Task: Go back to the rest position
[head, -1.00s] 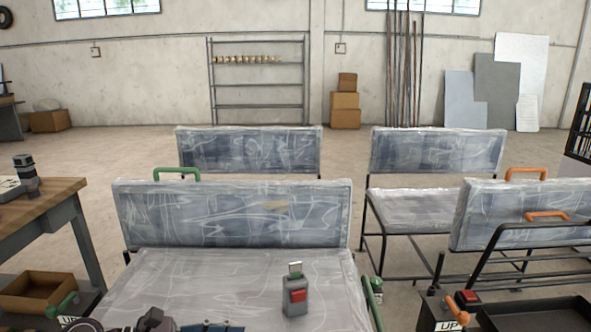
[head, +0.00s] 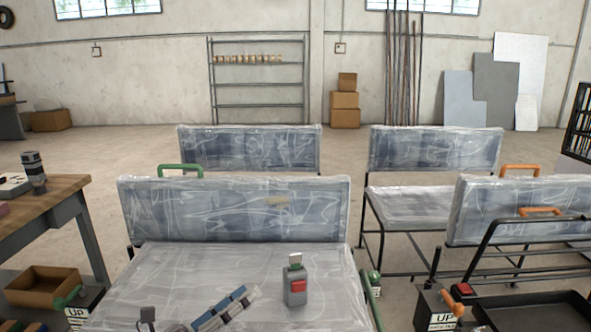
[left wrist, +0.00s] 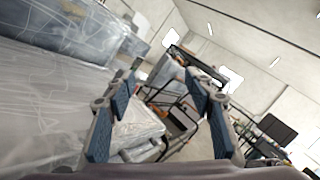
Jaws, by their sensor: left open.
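My left gripper (head: 222,308) shows at the bottom edge of the head view, over the near part of a plastic-wrapped seat (head: 190,270). In the left wrist view its two blue-padded fingers (left wrist: 165,92) stand wide apart with nothing between them. Wrapped seats and metal frames show beyond them. A grey device with a red button (head: 295,285) stands upright on the wrapped seat, right of the gripper and apart from it. My right gripper is not in view.
A wooden workbench (head: 62,205) stands at the left, with a cardboard box (head: 42,285) below it. At the right are a black tray (head: 535,312) and an orange-handled wrapped seat back (head: 500,212). More wrapped seats stand behind. Open floor (head: 100,150) lies farther back.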

